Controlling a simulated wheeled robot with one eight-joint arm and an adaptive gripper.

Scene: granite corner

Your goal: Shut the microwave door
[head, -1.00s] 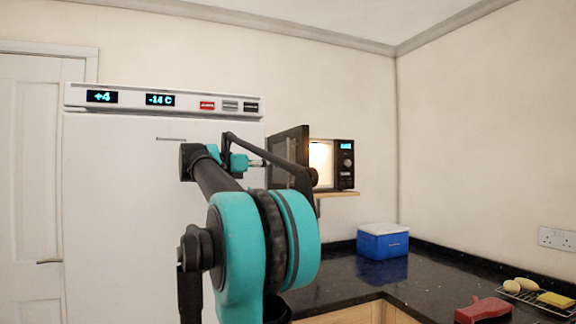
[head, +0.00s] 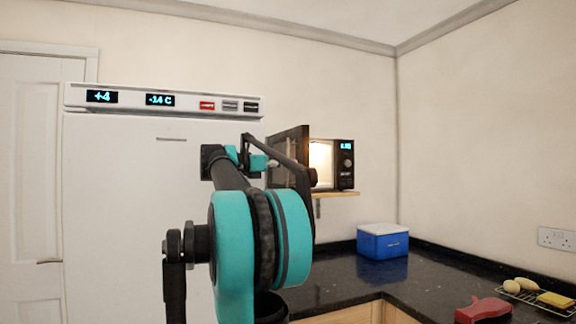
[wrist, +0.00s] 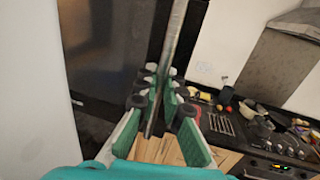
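The microwave (head: 347,165) stands open on a wall shelf, its inside lit. Its dark door (head: 287,147) is swung out towards me, to the left of the lit opening.
A tall white fridge (head: 120,200) stands left of the microwave. Below the shelf (head: 335,194), a dark worktop (head: 345,290) carries a blue box (head: 382,242), a red object (head: 483,309) and a rack (head: 535,294) with food. The wrist view also shows a cooker (wrist: 275,165) at lower right.

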